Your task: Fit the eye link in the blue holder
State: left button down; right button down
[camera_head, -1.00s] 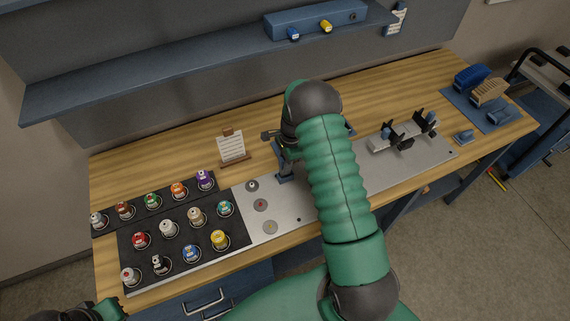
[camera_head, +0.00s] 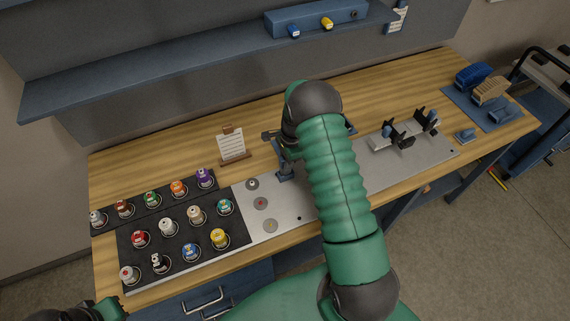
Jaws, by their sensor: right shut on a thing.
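My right gripper (camera_head: 284,160) is over the grey metal plate, pointing down and mostly hidden behind my own green arm. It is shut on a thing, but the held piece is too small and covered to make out. A dark blue upright piece (camera_head: 286,174) stands on the plate right under the gripper; it may be the blue holder. I cannot tell whether the held piece touches it. The eye link is not clearly seen. My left gripper (camera_head: 68,314) is only partly in view at the bottom left corner, dark and cut off by the frame edge.
Several jars with coloured tops (camera_head: 168,228) stand in black trays at left. Round discs (camera_head: 261,203) lie on the plate (camera_head: 300,205). A fixture with black clamps (camera_head: 403,135) stands at right. A card stand (camera_head: 232,146) is behind. Brushes (camera_head: 490,90) lie on a blue mat far right.

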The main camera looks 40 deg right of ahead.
dwell(0.3)
jog(key=c, duration=0.7)
grip_release()
jog(key=shift+f, duration=0.1)
jog(key=shift+s+d+r+p, duration=0.1)
jog(key=shift+d+r+p, duration=0.05)
jog(key=shift+r+p, duration=0.95)
jog(key=shift+s+d+r+p, duration=0.15)
jog(key=shift+r+p, duration=0.5)
jog(key=shift+r, duration=0.85)
jog(key=shift+w, duration=0.1)
jog(key=shift+f, duration=0.1)
